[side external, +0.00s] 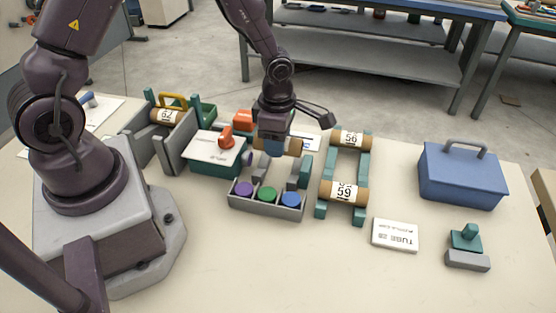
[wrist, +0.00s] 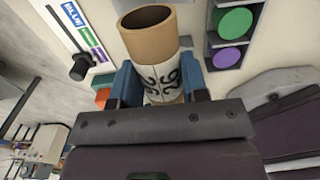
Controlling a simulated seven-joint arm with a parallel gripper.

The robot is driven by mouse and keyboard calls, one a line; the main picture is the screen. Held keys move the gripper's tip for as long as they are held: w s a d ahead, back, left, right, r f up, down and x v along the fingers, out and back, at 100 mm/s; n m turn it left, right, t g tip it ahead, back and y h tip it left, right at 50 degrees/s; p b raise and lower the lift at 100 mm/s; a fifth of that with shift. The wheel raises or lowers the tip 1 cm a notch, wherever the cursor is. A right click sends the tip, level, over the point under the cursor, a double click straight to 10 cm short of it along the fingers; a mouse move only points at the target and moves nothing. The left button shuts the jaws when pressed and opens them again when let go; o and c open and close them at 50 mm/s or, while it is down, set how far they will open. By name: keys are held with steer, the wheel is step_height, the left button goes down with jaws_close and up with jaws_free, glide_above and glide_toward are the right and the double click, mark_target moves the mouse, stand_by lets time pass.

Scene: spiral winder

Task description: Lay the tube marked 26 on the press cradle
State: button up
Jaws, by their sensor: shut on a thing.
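My gripper (side external: 275,147) is shut on a brown cardboard tube (side external: 292,147) with a white label, held level. In the wrist view the tube (wrist: 150,38) sits between my gripper's blue fingers (wrist: 161,82). Its black digits are partly hidden there, so I cannot read the whole number. The tube is just behind and above grey upright supports (side external: 297,175), which look like the press cradle, at the back of a grey box with purple, green and blue round caps. My gripper hides part of that area, and I cannot tell whether the tube touches anything.
A teal rack (side external: 363,178) at right holds two tubes, labelled like 56 (side external: 351,139) and 59 (side external: 344,191). Another tube (side external: 165,116) lies at left by a yellow handle. A teal box with red knob (side external: 242,121) stands close left. A blue toolbox (side external: 461,177) stands far right.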

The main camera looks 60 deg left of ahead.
steer(key=shift+f, duration=2.35)
steer(key=shift+f, duration=0.15)
steer(key=shift+f, duration=0.45)
steer(key=o, duration=0.9)
